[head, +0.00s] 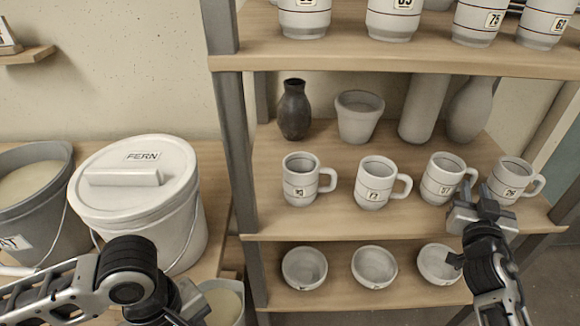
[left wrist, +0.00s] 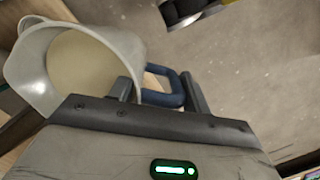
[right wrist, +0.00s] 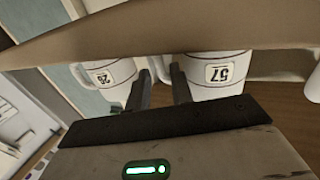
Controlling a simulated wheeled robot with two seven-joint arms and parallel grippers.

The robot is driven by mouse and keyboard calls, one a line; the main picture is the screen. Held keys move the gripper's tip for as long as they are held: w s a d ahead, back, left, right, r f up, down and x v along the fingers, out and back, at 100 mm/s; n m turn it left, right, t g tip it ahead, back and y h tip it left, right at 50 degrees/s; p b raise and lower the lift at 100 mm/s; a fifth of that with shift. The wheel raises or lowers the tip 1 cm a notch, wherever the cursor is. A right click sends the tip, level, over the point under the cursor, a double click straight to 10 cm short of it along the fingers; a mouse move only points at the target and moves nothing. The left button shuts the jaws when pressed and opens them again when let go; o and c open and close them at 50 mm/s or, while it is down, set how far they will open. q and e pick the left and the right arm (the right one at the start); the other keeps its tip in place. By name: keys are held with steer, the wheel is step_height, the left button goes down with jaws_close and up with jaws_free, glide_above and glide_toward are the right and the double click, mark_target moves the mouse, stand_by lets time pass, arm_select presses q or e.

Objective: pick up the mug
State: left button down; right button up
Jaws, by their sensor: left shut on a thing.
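Several white mugs with dark bands and number labels stand on the middle shelf: one at the left (head: 300,180), one beside it (head: 375,182), one labelled 57 (head: 440,180) and one at the right end (head: 508,177). My right gripper (head: 486,200) is at the shelf front between the last two. In the right wrist view its fingers (right wrist: 160,88) are apart, with the 57 mug (right wrist: 218,73) and the other mug (right wrist: 108,76) beyond; a pale handle part shows between them. My left gripper (left wrist: 165,90) is shut on the blue handle of a pale jug (left wrist: 105,45) holding beige liquid.
A lidded FERN bucket (head: 140,220) and an open grey bucket (head: 30,200) stand on the left table. Bowls (head: 374,266) sit on the lower shelf; vases (head: 294,110) and a pot (head: 359,117) stand behind the mugs. The upper shelf board (head: 400,58) hangs above them.

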steer(key=shift+x, duration=0.85)
jaws_close()
arm_select(q)
steer(key=shift+r, duration=0.1)
arm_select(e)
steer(key=shift+r, duration=0.15)
